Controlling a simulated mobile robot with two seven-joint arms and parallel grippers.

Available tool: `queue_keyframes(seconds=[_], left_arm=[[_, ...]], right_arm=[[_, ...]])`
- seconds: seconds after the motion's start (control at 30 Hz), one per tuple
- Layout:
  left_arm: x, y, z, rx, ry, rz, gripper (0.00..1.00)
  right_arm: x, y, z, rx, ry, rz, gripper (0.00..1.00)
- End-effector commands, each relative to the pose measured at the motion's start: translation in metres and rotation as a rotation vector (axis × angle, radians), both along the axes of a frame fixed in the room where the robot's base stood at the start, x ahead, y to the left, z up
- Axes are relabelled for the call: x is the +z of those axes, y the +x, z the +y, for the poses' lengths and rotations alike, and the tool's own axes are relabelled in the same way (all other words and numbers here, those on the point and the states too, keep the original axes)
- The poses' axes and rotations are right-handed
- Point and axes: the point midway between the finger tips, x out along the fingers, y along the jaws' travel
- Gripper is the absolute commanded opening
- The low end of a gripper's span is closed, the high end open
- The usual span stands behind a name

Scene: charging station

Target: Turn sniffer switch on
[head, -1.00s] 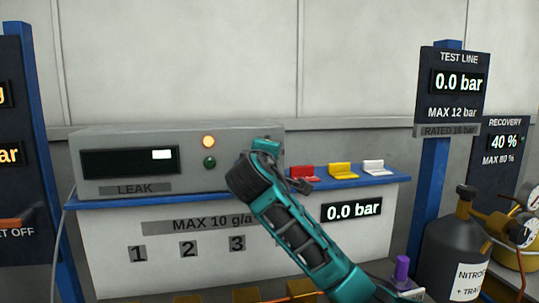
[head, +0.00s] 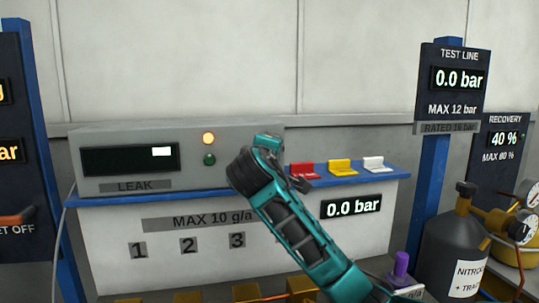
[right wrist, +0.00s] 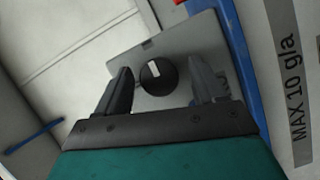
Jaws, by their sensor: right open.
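A round black knob (right wrist: 157,76) with a white mark on its face sits on a grey panel in the right wrist view. I take it to be the sniffer switch; no label on it is readable. My right gripper (right wrist: 160,82) is open, with one finger on each side of the knob; whether they touch it is unclear. In the head view the grey LEAK box (head: 228,178) has a dark display with a white block, a lit amber lamp (head: 208,138) and a dark green lamp (head: 209,159). My right arm covers the box's right end, hiding the knob there. My left gripper is out of view.
A dark nitrogen cylinder (head: 452,240) and gauges (head: 522,229) stand at lower right.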

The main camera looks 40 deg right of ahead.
Motion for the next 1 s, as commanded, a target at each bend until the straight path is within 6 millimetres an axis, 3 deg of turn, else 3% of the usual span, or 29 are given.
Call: queue_keyframes(seconds=[0.33, 0.73, 1.0], left_arm=[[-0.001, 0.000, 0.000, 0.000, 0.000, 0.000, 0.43], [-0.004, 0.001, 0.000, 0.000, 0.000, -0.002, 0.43], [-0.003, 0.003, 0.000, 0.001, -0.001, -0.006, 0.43]], right_arm=[[0.002, -0.006, 0.008, 0.002, -0.003, -0.002, 0.69], [0.011, -0.058, 0.072, 0.004, 0.000, -0.004, 0.69], [0.014, -0.079, 0.097, 0.001, -0.001, 0.001, 0.69]])
